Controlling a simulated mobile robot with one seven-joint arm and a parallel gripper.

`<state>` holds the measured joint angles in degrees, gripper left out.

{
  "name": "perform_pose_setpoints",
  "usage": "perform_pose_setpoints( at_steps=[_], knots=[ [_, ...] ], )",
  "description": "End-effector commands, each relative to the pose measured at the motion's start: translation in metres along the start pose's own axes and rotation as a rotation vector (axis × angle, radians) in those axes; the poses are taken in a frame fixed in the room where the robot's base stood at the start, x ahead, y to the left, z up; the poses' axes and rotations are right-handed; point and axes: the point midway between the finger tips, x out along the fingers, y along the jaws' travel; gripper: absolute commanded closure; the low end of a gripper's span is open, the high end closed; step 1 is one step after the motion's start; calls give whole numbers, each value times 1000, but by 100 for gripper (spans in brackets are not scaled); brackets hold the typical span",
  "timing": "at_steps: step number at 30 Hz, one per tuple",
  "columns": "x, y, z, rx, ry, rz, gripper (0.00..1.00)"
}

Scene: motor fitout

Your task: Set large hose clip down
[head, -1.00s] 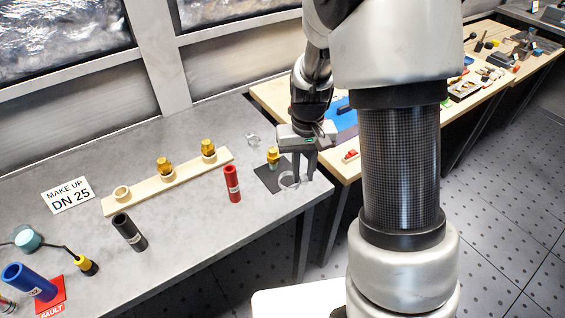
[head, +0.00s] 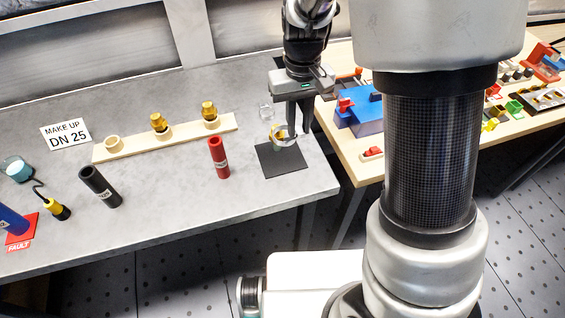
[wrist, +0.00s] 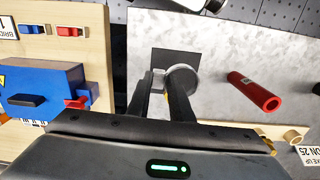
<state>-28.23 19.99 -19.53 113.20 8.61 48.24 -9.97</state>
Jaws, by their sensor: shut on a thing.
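The large hose clip, a pale metal ring (head: 273,136), hangs from my gripper (head: 292,135). It also shows as a round band at the fingertips in the wrist view (wrist: 182,68). My gripper (wrist: 165,76) is shut on the clip and points down. The clip appears over the back part of a dark square mat (head: 283,163) near the table's right end. I cannot tell how high the clip is above the mat.
A red tube (head: 218,158) stands left of the mat. A pale rack (head: 185,133) with brass fittings lies behind. A wooden bench (head: 345,150) with a blue box (head: 362,118) stands right. The mat's front is clear.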

Motion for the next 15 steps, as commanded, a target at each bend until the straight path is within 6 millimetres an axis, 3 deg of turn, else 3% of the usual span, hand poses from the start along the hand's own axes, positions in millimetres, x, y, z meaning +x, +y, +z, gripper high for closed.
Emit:
perform_pose_setpoints(
  at_steps=[4,9,15],
  knots=[
    [17,-14,-1,-39,-4,-1,100],
    [47,-14,-1,-38,-5,-1,100],
    [65,-14,-1,-37,-3,-2,100]
  ],
)
